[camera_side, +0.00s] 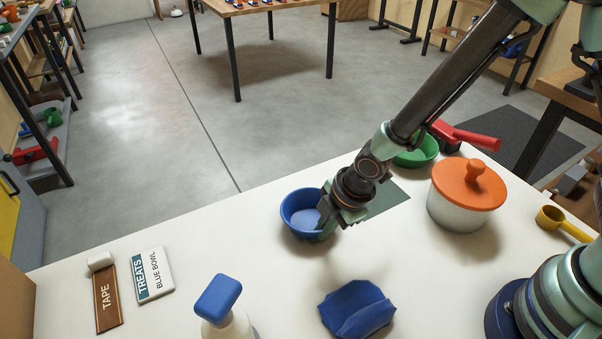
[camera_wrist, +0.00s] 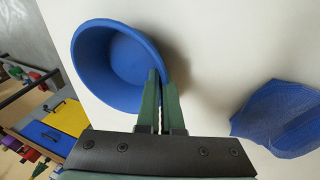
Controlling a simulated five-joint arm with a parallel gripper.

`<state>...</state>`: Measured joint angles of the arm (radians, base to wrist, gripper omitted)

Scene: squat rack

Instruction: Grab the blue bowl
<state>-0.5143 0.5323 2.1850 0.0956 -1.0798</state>
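The blue bowl (camera_side: 290,208) is at the table's far edge, left of centre in the side view. It is empty and shows large in the wrist view (camera_wrist: 110,60). My gripper (camera_side: 325,228) is at the bowl's right side. In the wrist view my gripper's fingers (camera_wrist: 162,85) are close together, one inside the bowl and one outside, with the bowl wall between them. It appears shut on the rim. The fingertips are partly hidden in the side view, and I cannot tell whether the bowl's base touches the table.
A crumpled blue item (camera_side: 357,308) lies nearer the front. A white pot with an orange lid (camera_side: 468,187) and a green bowl (camera_side: 418,150) stand right. A yellow scoop (camera_side: 556,222), blue-topped bottle (camera_side: 219,300), TAPE sign (camera_side: 106,298) and TREATS card (camera_side: 153,275) are also here. The left-middle table is clear.

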